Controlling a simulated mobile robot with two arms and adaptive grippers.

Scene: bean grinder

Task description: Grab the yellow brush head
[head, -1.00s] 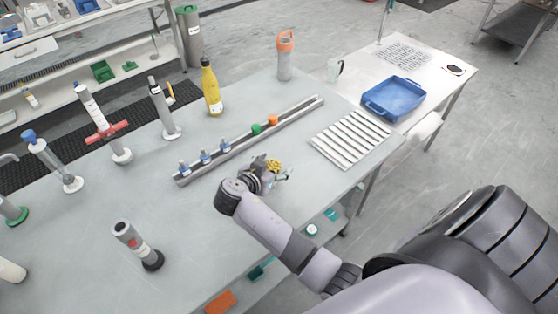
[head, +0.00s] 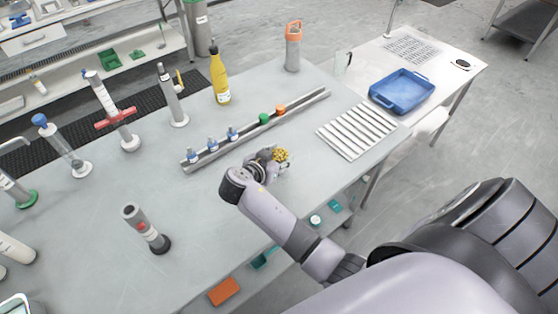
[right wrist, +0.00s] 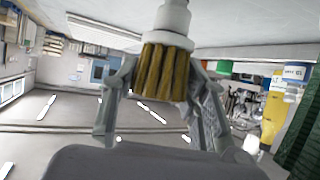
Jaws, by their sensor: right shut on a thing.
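The yellow brush head (head: 281,154) is small in the head view, at the end of my right gripper (head: 276,162), just in front of the long grey rail. In the right wrist view the ribbed yellow brush head (right wrist: 166,70) hangs below a white round piece, between the two grey fingers of my right gripper (right wrist: 163,85). The fingers are shut on it from both sides. My left gripper is not in view.
The grey rail (head: 255,133) holds several small coloured-top pieces. Behind it stand a yellow bottle (head: 219,80) and an orange-topped bottle (head: 292,50). A slatted white rack (head: 356,130) and blue tray (head: 402,92) lie to the right. A grey cylinder (head: 146,228) stands front left.

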